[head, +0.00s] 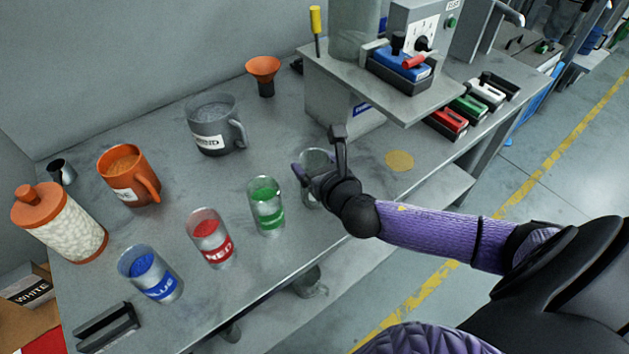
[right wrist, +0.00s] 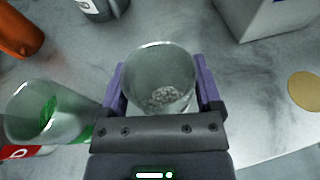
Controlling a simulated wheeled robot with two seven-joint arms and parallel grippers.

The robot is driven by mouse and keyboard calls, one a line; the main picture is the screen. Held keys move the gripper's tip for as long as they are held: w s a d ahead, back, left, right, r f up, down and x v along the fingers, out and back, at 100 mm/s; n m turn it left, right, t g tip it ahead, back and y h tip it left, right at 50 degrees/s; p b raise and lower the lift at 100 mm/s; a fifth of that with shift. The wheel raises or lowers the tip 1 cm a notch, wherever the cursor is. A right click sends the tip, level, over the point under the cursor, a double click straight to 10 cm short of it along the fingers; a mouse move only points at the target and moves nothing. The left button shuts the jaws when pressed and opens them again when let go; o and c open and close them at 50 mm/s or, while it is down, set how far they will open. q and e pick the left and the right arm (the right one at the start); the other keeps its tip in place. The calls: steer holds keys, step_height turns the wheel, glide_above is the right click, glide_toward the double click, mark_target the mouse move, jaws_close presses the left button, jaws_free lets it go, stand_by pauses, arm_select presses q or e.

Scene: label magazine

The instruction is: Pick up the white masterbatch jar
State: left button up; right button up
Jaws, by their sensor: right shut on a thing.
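The white masterbatch jar (head: 314,160) is a clear cup at the right end of the row of jars, partly hidden by my right gripper (head: 306,173). In the right wrist view the jar (right wrist: 160,62) is upright with white pellets at its bottom. The purple fingers of my right gripper (right wrist: 160,88) press on both of its sides. I cannot tell whether its base touches the table. My left gripper is not in view.
The green jar (head: 266,205), red jar (head: 210,238) and blue jar (head: 150,274) stand to the left on the grey table (head: 190,180). A grey mug (head: 213,125) is behind. A raised shelf (head: 430,98) stands at the back right. An orange disc (head: 399,161) lies right of the jar.

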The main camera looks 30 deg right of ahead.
jaws_close()
